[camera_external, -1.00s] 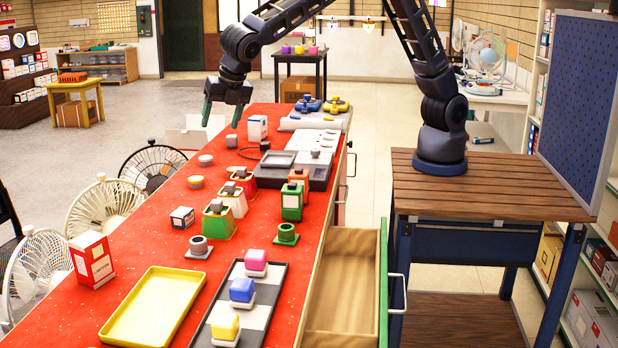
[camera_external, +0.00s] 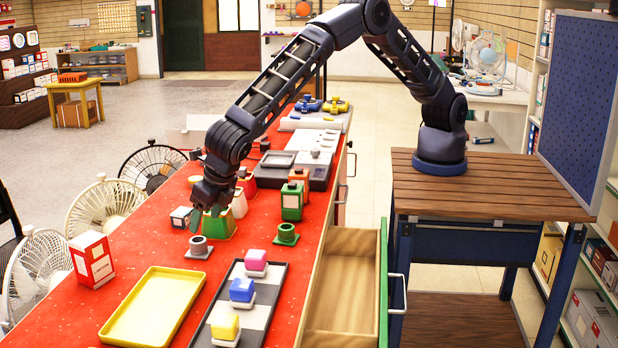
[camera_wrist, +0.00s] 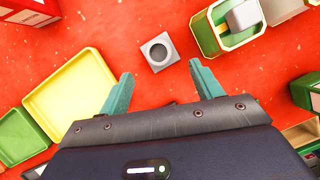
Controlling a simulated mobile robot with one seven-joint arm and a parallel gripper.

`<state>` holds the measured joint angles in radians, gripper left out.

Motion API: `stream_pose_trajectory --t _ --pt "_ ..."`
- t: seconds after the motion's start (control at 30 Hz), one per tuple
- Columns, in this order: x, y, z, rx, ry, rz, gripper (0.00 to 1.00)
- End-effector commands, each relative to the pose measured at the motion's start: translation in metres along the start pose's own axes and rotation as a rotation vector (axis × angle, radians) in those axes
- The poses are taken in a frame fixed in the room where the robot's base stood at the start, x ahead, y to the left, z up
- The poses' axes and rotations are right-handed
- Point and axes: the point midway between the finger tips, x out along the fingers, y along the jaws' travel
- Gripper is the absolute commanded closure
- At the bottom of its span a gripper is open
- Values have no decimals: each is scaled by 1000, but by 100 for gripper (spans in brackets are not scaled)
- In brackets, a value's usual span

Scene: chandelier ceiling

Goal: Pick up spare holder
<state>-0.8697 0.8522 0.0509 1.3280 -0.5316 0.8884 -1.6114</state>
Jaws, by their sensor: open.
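A small grey holder (camera_external: 198,247), a square base with a round socket, stands on the red table top. In the wrist view the grey holder (camera_wrist: 159,52) shows its empty hole and lies just beyond and between my fingertips. My gripper (camera_external: 206,214) is open above and close to it, with nothing between the teal fingers; it also shows in the wrist view (camera_wrist: 160,70). A similar green holder (camera_external: 287,235) stands to the right. I cannot tell from looks alone which one is the spare.
A green-and-yellow container (camera_external: 219,224) with a grey top (camera_wrist: 243,14) stands close beside the grey holder. A yellow tray (camera_external: 152,306), a tray with coloured blocks (camera_external: 262,312) and a red-and-white box (camera_external: 92,259) are nearer. An open drawer (camera_external: 342,290) is at the right.

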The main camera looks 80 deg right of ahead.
Motion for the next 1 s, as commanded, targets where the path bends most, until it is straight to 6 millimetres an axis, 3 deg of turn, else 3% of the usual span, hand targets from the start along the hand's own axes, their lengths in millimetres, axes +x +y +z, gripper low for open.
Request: stream_pose_trajectory --t 0.13,0.37,0.7,0.97,1.0 --pt "22 0 0 1 0 -1 35" --pt "36 0 0 2 1 0 35" --pt "78 2 1 2 0 0 35" --pt "82 2 1 2 0 1 35" --pt "82 2 1 2 0 1 39"
